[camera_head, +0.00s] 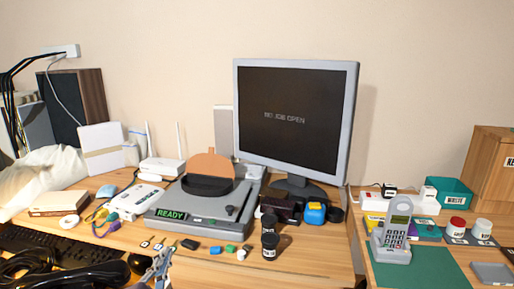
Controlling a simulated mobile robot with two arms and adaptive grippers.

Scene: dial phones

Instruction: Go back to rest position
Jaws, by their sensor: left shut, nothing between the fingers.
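My left gripper (161,262) shows at the bottom edge, left of centre, low over the front of the wooden desk. It is shut and empty. Its black arm comes in from the left. A grey phone (396,232) with a small screen and keypad stands upright on the right-hand desk, well away from my left gripper. My right gripper is not in view.
A grey device marked READY (205,210) sits mid-desk before a monitor (295,115). A keyboard (60,245) is at left. A green mat (430,268) lies at right.

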